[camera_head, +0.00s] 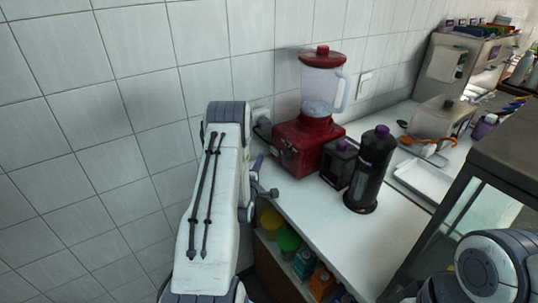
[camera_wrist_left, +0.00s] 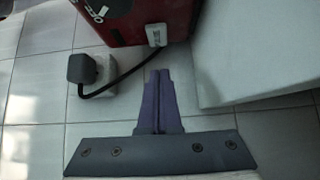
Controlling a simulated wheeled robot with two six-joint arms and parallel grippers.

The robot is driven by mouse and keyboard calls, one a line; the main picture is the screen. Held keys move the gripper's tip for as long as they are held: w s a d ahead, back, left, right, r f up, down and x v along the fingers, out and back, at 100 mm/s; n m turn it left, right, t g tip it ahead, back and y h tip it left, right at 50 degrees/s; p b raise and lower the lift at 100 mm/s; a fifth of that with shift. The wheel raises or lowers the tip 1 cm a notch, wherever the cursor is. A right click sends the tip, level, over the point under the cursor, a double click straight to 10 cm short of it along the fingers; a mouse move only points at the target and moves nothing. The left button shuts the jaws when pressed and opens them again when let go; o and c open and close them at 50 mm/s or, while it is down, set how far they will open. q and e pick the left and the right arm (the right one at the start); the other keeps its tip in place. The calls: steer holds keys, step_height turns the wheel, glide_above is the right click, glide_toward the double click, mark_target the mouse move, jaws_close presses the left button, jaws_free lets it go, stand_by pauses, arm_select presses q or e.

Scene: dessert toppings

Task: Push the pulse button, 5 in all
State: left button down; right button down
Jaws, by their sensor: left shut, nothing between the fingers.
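A blender with a red base (camera_head: 300,148), a clear jar and a red lid stands at the back left of the white counter. Its base also shows at the top of the left wrist view (camera_wrist_left: 140,20). A dark panel (camera_head: 281,154) with light markings is on its side; I cannot tell which part is the pulse button. My left gripper (camera_head: 258,164) is just left of the base, partly hidden by my arm. In the left wrist view its purple fingers (camera_wrist_left: 159,80) are together and empty, apart from the base. My right gripper is out of view.
A black bottle (camera_head: 371,170) and a dark box (camera_head: 338,163) stand right of the blender. A plug (camera_wrist_left: 82,68) with a black cable is in the tiled wall. A white tray (camera_head: 424,180) lies further right. Colored containers sit on the shelf below. The counter's front is clear.

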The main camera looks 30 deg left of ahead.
mark_target(272, 150)
arm_select(q)
steer(key=w, duration=0.2)
steer(key=w+d+p, duration=0.1)
steer(key=w, duration=0.1)
steer(key=shift+d, duration=0.2)
steer(key=shift+w, duration=0.1)
